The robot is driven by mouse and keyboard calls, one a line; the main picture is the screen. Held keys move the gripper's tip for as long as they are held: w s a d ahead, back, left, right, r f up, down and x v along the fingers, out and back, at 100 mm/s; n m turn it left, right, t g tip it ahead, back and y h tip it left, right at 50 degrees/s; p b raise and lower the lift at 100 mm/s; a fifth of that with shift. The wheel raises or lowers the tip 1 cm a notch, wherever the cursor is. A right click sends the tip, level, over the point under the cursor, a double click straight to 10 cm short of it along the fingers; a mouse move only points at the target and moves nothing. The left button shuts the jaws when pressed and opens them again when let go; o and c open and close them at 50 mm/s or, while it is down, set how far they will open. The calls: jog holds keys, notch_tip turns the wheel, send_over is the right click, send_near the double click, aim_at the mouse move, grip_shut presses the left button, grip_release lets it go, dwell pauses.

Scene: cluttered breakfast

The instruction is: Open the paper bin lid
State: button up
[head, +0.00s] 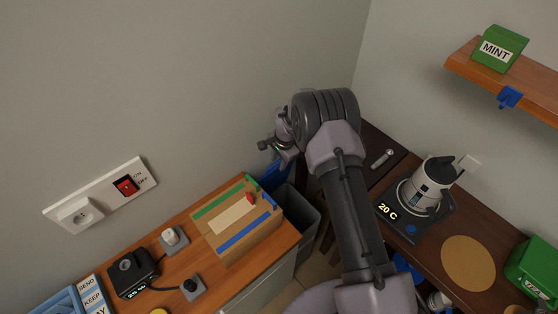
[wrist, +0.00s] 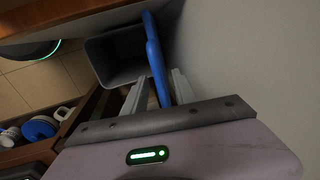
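A grey bin with its mouth uncovered (wrist: 118,58) stands in the gap between the counters; it also shows in the head view (head: 300,210). A blue lid (wrist: 154,55) stands up on edge along the bin's wall side; part of it shows in the head view (head: 274,173). No label is visible to confirm that this is the paper bin. My gripper (wrist: 159,80) is open, with a finger on either side of the lid's edge. Small gaps appear between lid and fingers. In the head view, my gripper (head: 284,154) is small and partly hidden by my arm.
A wooden counter (head: 270,258) with a cardboard box (head: 237,222) lies left of the bin. A dark counter (head: 385,180) with a kettle (head: 428,185) lies right. The wall (wrist: 245,55) is close beside the lid. Bare tiled floor (wrist: 45,85) shows below.

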jog(key=shift+r, duration=0.15)
notch_tip(320, 180, up, 17)
jog(key=s+d+p, duration=0.2)
jog(key=p, duration=0.1)
jog(key=shift+s+p, duration=0.4)
jog(key=s+d+r+n+t+b, duration=0.25)
jog(key=s+r+b, duration=0.35)
jog(key=s+r, duration=1.05)
jog(key=s+n+t+b, duration=0.1)
jog(key=s+n+b, duration=0.2)
jog(key=s, duration=1.5)
jog(key=shift+d+r+n+y, duration=0.25)
jog(key=shift+n+y, duration=0.05)
jog(key=shift+n, duration=0.15)
